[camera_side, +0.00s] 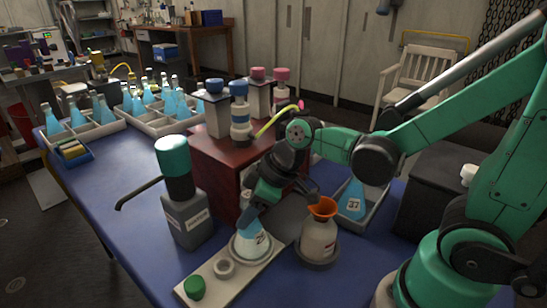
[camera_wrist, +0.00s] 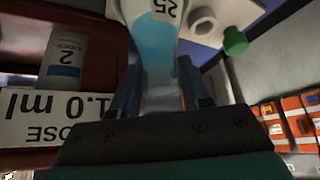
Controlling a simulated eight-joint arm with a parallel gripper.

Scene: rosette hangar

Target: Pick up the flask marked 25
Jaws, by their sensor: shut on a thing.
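The flask marked 25 (camera_wrist: 152,45) holds blue liquid and has a white label, partly cut off at the top of the wrist view. My gripper (camera_wrist: 160,88) is shut on its neck, one finger on each side. In the side view my gripper (camera_side: 257,200) reaches down to the flask (camera_side: 250,243), which is upright at the far end of a pale board (camera_side: 225,287). Its lower part is pale and its label is too small to read there. I cannot tell whether its base touches the board.
A white ring (camera_side: 224,267) and a green cap (camera_side: 194,287) are on the board. A bottle with an orange funnel (camera_side: 320,235) stands close right. A grey dispenser bottle (camera_side: 186,215) and a red cabinet (camera_side: 215,160) stand left and behind. A flask marked 37 (camera_side: 353,200) is in a tray to the right.

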